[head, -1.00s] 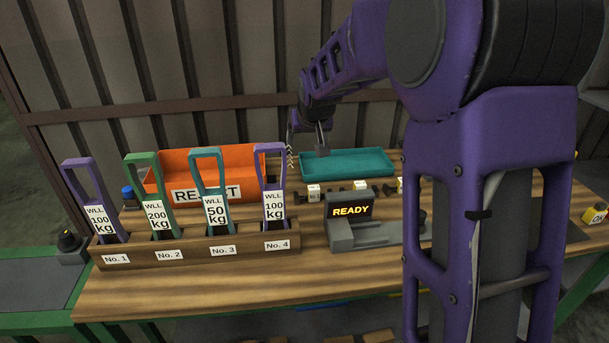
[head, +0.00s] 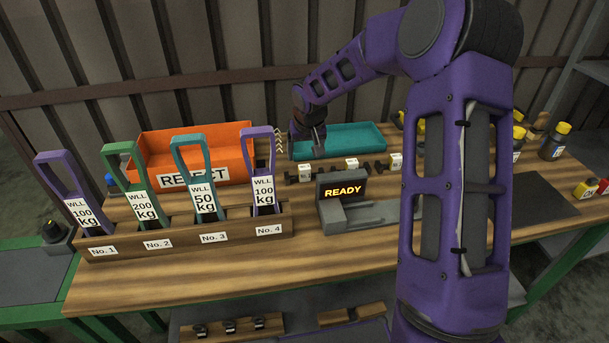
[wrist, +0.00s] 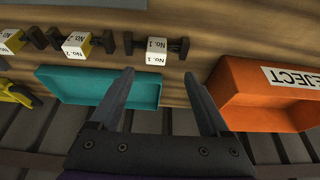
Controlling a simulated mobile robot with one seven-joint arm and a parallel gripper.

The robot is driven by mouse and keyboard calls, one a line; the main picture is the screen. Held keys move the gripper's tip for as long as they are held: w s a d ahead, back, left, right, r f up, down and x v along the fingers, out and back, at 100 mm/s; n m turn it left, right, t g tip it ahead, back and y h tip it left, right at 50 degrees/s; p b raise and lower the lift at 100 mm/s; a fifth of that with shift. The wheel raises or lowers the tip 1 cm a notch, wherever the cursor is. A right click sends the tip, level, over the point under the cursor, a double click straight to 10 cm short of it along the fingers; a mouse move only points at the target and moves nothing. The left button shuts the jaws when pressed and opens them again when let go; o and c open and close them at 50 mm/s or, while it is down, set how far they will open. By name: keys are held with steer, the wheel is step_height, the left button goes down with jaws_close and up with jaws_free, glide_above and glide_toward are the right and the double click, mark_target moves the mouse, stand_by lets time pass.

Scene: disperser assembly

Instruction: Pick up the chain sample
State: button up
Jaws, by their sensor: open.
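A small pale chain-like strip (head: 279,143) stands or hangs just right of the orange bin in the head view; I cannot tell what holds it, or whether it is the chain sample. My gripper (wrist: 159,75) is open, with nothing between its fingers in the wrist view. In the head view my gripper (head: 318,146) is over the left end of the teal tray (head: 350,141), right of the strip and partly hidden by its own wrist. No chain is clear in the wrist view.
The orange reject bin (head: 195,148) is left of the teal tray. Dark bars with white tags (head: 305,172) lie in front of the tray. A READY display unit (head: 343,191) and a wooden rack (head: 180,234) with several tall tagged loops stand nearer.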

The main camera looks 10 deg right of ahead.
mark_target(305, 167)
steer(key=x, duration=0.8)
steer(key=shift+w+d+f, duration=0.1)
steer(key=shift+w+d, duration=0.1)
steer(key=shift+d, duration=0.15)
jaws_close()
